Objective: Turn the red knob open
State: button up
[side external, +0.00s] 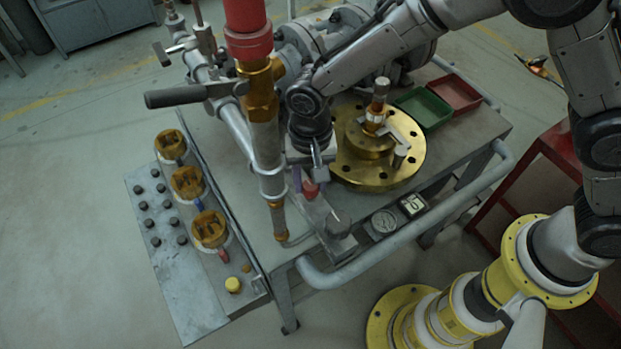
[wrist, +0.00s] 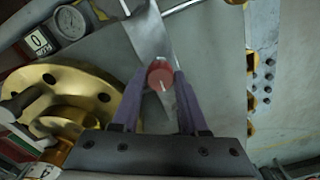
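The red knob (side external: 310,189) sits on the grey metal part at the front of the cart, below my gripper. It also shows in the wrist view as a round red cap with a pale mark (wrist: 160,74). My gripper (wrist: 160,72) has two purple fingers, spread apart with the knob between their tips in that view. The gripper (side external: 308,179) points down at the knob in the side view. The fingers look open, with narrow gaps beside the knob; whether one touches it is unclear. The far side of the knob is hidden.
A brass flange (side external: 400,168) stands right of the knob, close to my gripper. A vertical pipe with a red top (side external: 250,45) stands to the left. A gauge (side external: 384,221) lies at the front. Green (side external: 424,108) and red (side external: 454,94) trays sit behind.

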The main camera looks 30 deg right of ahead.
grip_shut()
jog(key=shift+n, duration=0.4)
jog(key=n, duration=0.3)
jog(key=shift+n, duration=0.4)
jog(key=n, duration=0.4)
jog(key=shift+n, duration=0.3)
jog(key=n, duration=0.8)
jog(key=shift+r+n, duration=0.1)
jog(key=shift+n, duration=0.2)
